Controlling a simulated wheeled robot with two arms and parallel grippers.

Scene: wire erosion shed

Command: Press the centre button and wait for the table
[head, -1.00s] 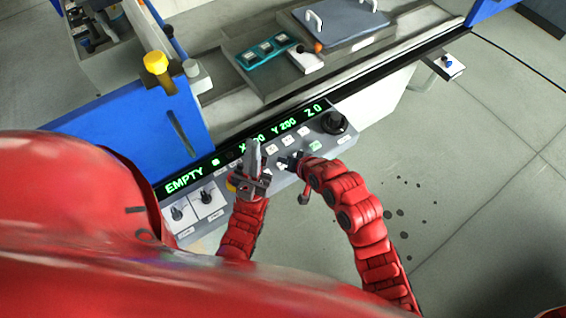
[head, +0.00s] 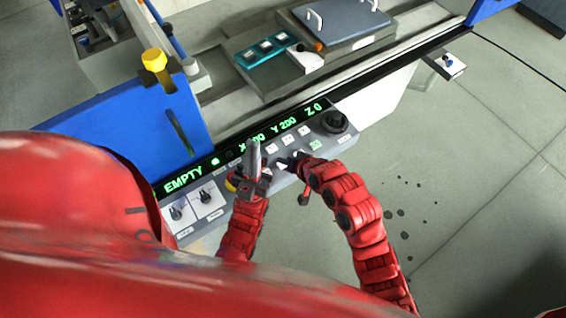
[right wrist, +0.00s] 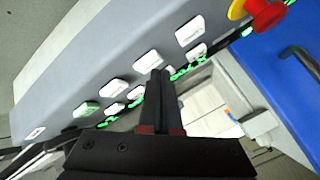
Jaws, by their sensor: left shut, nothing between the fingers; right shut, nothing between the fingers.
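The grey control panel (head: 345,140) runs along the machine's front edge. It has rows of white buttons (head: 273,141) and one green-marked button (head: 315,145). Its display (head: 183,179) reads EMPTY, an X value partly hidden by my left gripper, Y 200 and Z 0. My left gripper (head: 254,155) is shut and empty, pointing up over the panel. My right gripper (head: 288,161) is shut and empty at the buttons. In the right wrist view its fingertips (right wrist: 160,74) lie beside a white button (right wrist: 148,62); I cannot tell if they touch it. The machine table (head: 260,72) lies behind the panel.
A teal holder (head: 262,50) and a grey plate with white handles (head: 345,18) are on the table. A blue guard (head: 130,125) stands left. Open floor lies right.

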